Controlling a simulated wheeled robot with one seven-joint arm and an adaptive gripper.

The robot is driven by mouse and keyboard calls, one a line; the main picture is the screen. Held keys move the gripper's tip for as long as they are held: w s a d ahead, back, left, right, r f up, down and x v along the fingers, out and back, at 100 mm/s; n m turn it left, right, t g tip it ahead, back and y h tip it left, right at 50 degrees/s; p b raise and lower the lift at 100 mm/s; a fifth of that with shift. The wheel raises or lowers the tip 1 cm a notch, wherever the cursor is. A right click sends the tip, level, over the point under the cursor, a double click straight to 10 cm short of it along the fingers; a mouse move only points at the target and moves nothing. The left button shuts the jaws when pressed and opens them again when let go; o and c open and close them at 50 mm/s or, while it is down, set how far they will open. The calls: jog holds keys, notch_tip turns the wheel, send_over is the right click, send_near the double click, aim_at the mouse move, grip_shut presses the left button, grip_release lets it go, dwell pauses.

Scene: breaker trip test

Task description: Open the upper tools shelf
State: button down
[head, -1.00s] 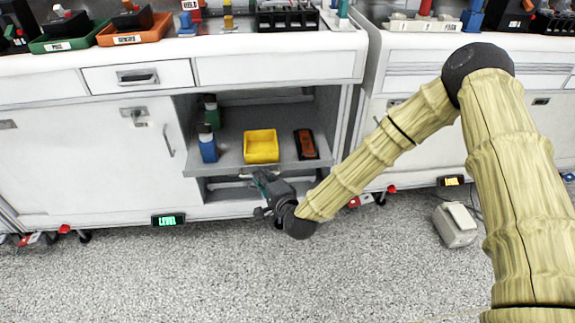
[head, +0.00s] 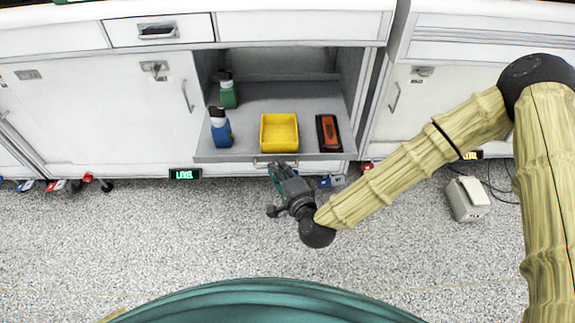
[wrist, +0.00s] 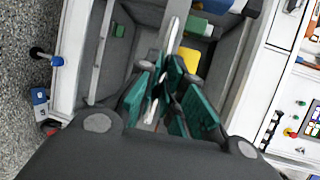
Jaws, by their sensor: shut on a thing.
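The upper tools shelf (head: 265,102) is a grey pull-out tray in the open cabinet bay, standing out past the cabinet front. Its slim bar handle (head: 261,162) is on the front edge. My gripper (head: 277,170) is at this handle, shut on it. In the wrist view the green fingers of my gripper (wrist: 165,100) are around a pale bar, the handle (wrist: 172,38); the exact contact is partly hidden. On the shelf are a yellow bin (head: 279,133), a blue bottle (head: 220,130), a green bottle (head: 228,93) and an orange-and-black tool (head: 329,133).
White closed cabinet doors (head: 95,110) flank the bay on the left, with another cabinet (head: 430,105) on the right. A small beige box (head: 468,199) with cables is on the floor at right. The speckled floor (head: 150,245) in front is clear.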

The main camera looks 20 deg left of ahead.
jog(key=shift+s, duration=0.1)
jog(key=c, duration=1.5)
grip_release()
jog(key=shift+c, duration=0.2)
jog(key=v, duration=1.2)
jog(key=shift+r, duration=0.1)
